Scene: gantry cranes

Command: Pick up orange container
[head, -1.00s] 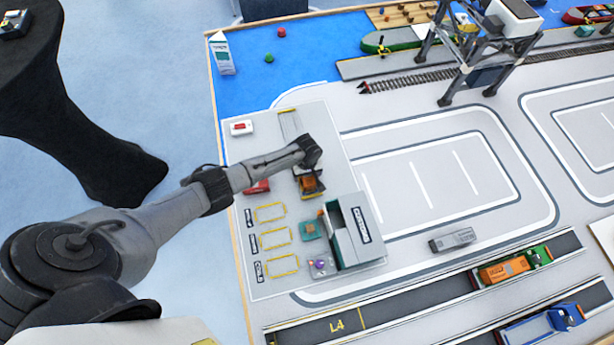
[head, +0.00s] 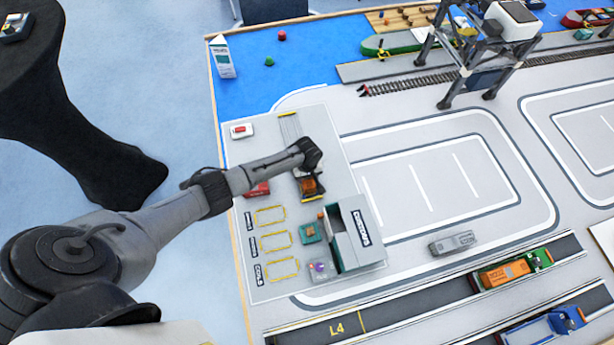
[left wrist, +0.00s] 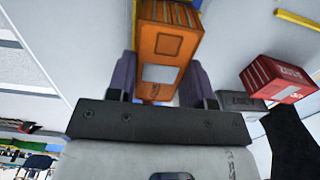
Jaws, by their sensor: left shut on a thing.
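The orange container (left wrist: 165,45) is between the two fingers of my left gripper (left wrist: 163,80) in the left wrist view, and the fingers are shut on its sides. A pale label shows on its face. In the head view the orange container (head: 309,186) shows just below the end of my left arm, over the grey board (head: 345,180). The gripper (head: 309,180) is partly hidden there by the wrist. I cannot tell from the head view whether the container touches the board. My right gripper is not in view.
A red container (head: 258,190) lies close left of the gripper; it also shows in the left wrist view (left wrist: 280,78). A grey building (head: 352,235) stands below right. Another orange container (head: 502,272) sits on a green truck (head: 541,258). A gantry crane (head: 480,50) stands at the back.

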